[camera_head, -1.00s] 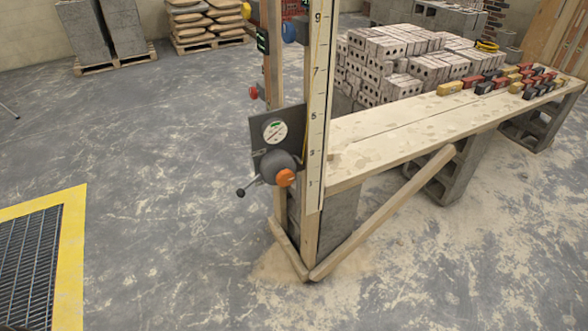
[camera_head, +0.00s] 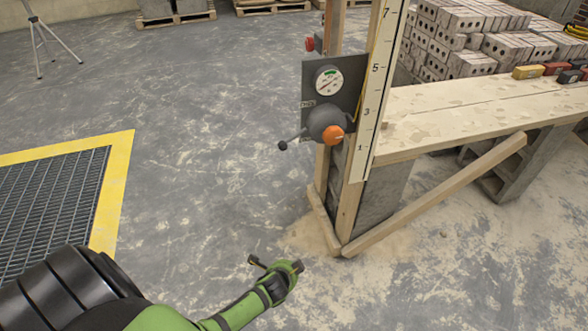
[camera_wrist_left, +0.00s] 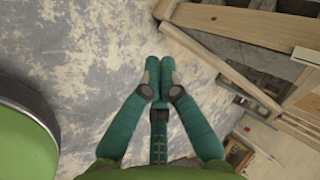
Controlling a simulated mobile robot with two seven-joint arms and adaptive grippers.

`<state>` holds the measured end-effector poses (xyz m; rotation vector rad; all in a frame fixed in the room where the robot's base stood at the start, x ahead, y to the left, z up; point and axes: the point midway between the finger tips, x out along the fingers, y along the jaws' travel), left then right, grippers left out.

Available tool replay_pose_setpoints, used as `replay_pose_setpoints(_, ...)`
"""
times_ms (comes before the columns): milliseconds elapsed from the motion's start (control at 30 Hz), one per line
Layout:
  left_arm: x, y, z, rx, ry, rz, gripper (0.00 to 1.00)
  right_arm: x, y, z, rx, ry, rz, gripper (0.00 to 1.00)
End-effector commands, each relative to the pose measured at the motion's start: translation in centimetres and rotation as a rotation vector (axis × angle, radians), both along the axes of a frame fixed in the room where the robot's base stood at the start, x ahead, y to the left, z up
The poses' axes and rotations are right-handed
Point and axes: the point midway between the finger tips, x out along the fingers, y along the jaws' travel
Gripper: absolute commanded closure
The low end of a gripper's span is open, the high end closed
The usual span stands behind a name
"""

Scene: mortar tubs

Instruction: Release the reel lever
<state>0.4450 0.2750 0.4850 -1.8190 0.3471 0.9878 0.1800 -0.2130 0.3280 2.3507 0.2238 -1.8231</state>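The reel is a round grey housing (camera_head: 325,122) with an orange knob (camera_head: 333,134), mounted on a dark plate (camera_head: 320,75) on the wooden post. Its lever (camera_head: 284,145), a short rod with a dark ball end, sticks out to the left and slightly down. A white dial with a green mark (camera_head: 328,81) sits above it. My left gripper (camera_head: 296,267) is low in front of the post, below and apart from the lever. In the left wrist view its teal fingers (camera_wrist_left: 159,70) meet at their tips with nothing between them. My right gripper is in neither view.
A numbered scale board (camera_head: 376,80) stands beside the post. The wooden bench (camera_head: 450,110) and its diagonal brace (camera_head: 440,195) extend right. A yellow-edged floor grate (camera_head: 45,200) lies left, and a tripod (camera_head: 45,42) stands far left. The floor between is clear.

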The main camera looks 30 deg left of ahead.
Motion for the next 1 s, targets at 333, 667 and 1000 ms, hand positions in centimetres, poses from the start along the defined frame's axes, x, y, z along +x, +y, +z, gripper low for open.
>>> replay_pose_setpoints(333,13.3,4.0,21.8,0.655,-0.398,-0.16,1.0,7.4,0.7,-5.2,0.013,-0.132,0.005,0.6)
replay_pose_setpoints(667,13.4,4.5,25.9,0.75,-0.439,-0.146,1.0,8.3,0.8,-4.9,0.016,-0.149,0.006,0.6)
replay_pose_setpoints(1000,14.7,5.1,25.6,0.749,-0.438,-0.146,1.0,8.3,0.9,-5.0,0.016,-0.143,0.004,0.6)
